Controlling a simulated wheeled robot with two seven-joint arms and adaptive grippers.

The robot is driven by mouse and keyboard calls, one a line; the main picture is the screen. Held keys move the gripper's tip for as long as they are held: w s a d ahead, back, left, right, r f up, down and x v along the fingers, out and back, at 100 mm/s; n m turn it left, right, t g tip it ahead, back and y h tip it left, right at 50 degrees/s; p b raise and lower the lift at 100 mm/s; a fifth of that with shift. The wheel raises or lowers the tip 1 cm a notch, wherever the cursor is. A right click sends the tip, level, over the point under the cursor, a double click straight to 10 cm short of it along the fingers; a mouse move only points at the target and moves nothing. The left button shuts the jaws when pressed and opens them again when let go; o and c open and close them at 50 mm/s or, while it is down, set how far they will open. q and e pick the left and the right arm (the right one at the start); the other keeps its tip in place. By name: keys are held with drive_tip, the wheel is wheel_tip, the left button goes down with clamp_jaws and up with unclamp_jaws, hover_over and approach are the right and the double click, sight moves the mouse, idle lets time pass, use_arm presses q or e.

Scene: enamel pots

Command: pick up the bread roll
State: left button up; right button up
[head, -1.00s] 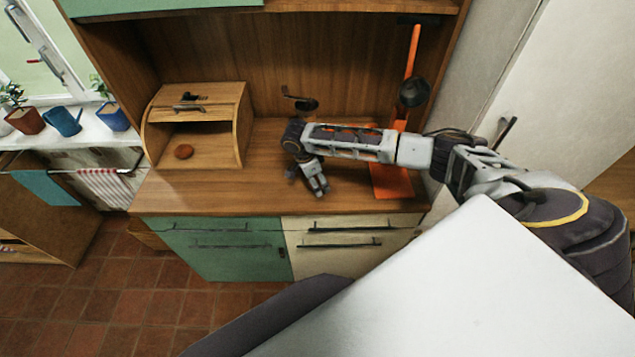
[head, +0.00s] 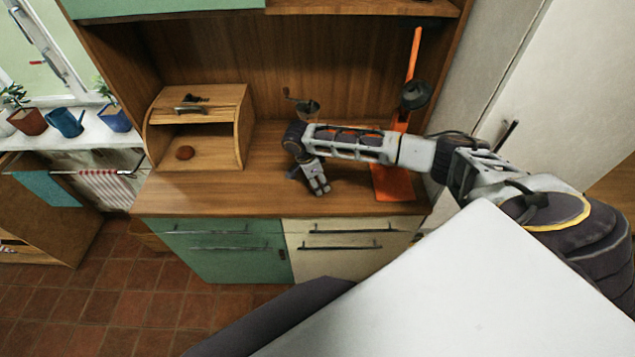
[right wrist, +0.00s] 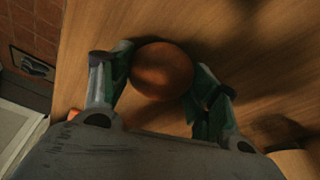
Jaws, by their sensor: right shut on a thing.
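My right gripper (head: 317,187) is low over the wooden counter, left of the orange stand. In the right wrist view its two fingers (right wrist: 163,75) are closed on either side of a round brown bread roll (right wrist: 162,66). This roll is hidden behind the gripper in the head view. Wooden surface shows around the roll; I cannot tell whether it touches it. My left gripper is not in view.
The open wooden bread box (head: 238,125) stands on the counter (head: 235,195) at the left. A grinder with a crank (head: 306,107) stands behind my right arm. The orange stand (head: 391,184) with a dark round part (head: 415,96) is to the right. The front middle counter is clear.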

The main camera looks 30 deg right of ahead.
sight(316, 178)
drive_tip(key=shift+r+b, duration=0.4)
drive_tip(key=shift+r, duration=4.35)
drive_tip(key=shift+n, duration=0.3)
drive_tip(key=n+t, duration=0.1)
drive_tip(key=n, duration=0.1)
drive_tip(key=shift+w+n, duration=0.1)
drive_tip(key=shift+n, duration=0.3)
drive_tip(key=n, duration=0.2)
drive_tip(key=w+n+t, duration=0.1)
drive_tip(key=n, duration=0.1)
drive_tip(key=w+a+r+n+t+y, duration=0.2)
drive_tip(key=w+a+r+n+y, duration=0.15)
drive_tip(key=a+r+n, duration=0.75)
drive_tip(key=shift+n, duration=0.7)
drive_tip(key=s+f, duration=0.3)
drive_tip(key=f, duration=0.2)
drive_tip(key=s+f, duration=0.3)
drive_tip(key=f, duration=0.2)
drive_tip(key=s+a+f, duration=0.1)
drive_tip(key=s+f, duration=0.3)
drive_tip(key=f, duration=0.1)
